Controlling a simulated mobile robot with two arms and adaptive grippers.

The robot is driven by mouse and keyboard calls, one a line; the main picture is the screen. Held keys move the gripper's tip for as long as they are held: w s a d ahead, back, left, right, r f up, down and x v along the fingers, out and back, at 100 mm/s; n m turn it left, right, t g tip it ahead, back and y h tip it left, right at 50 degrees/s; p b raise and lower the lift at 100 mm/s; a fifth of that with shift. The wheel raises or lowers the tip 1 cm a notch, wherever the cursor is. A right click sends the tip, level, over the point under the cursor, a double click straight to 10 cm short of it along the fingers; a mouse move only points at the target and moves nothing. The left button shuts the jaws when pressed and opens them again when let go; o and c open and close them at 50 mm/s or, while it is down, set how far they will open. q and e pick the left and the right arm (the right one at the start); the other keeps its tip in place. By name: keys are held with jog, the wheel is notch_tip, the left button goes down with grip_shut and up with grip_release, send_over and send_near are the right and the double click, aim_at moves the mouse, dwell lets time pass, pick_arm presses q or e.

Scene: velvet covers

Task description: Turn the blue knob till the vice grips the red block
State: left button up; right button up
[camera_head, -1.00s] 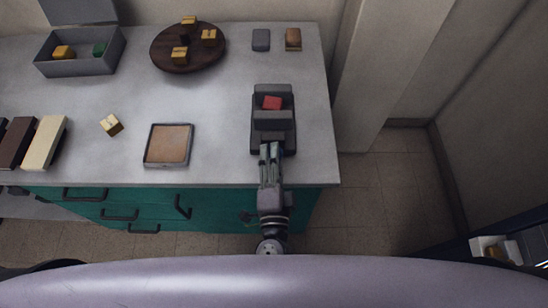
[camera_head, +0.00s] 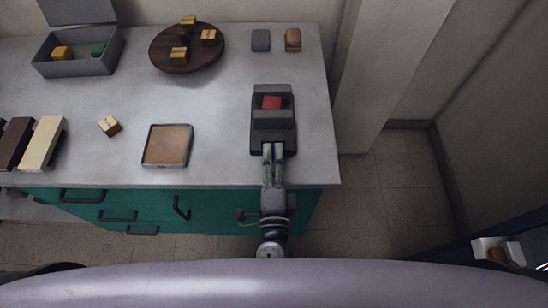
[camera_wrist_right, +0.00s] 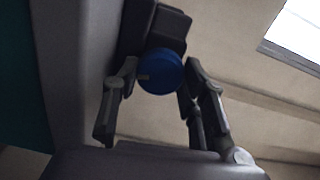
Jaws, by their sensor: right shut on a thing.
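The dark grey vice (camera_head: 273,136) stands near the counter's front right edge. The red block (camera_head: 272,102) sits between its two jaws; I cannot tell whether both jaws touch it. The blue knob (camera_wrist_right: 161,73) shows in the right wrist view, on the vice's front end; in the head view my gripper hides it. My right gripper (camera_head: 273,152) reaches the vice from the front and is shut on the knob, with a finger on either side of it. It also shows in the right wrist view (camera_wrist_right: 160,78). My left gripper is out of view.
A round wooden board (camera_head: 160,62) with yellow cubes, a grey box (camera_head: 75,68) and two small blocks stand farther back. The counter (camera_head: 215,110) around the vice is clear.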

jog(key=o, duration=1.2)
jog(key=shift+c, duration=0.2)
jog(key=shift+n, duration=0.3)
